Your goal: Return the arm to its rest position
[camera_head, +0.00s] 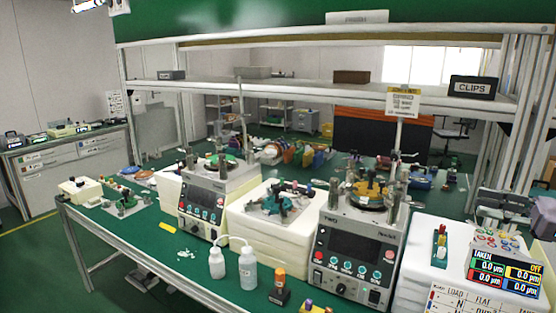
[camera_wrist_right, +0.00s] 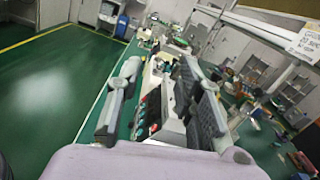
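My right gripper (camera_wrist_right: 158,68) is open in the right wrist view. Its two grey fingers stand wide apart, with nothing between their tips. In the head view, grey parts at the right edge look like this gripper (camera_head: 505,203), beside the bench's right end and above the readout box (camera_head: 507,272). Its fingers are hard to make out there. I see no left gripper in either view.
The green bench (camera_head: 160,240) carries two lapping machines (camera_head: 355,250), white blocks (camera_head: 272,228) and two white bottles (camera_head: 248,268). An overhead shelf (camera_head: 300,88) with posts spans the bench. In the wrist view, open green floor (camera_wrist_right: 55,95) lies left.

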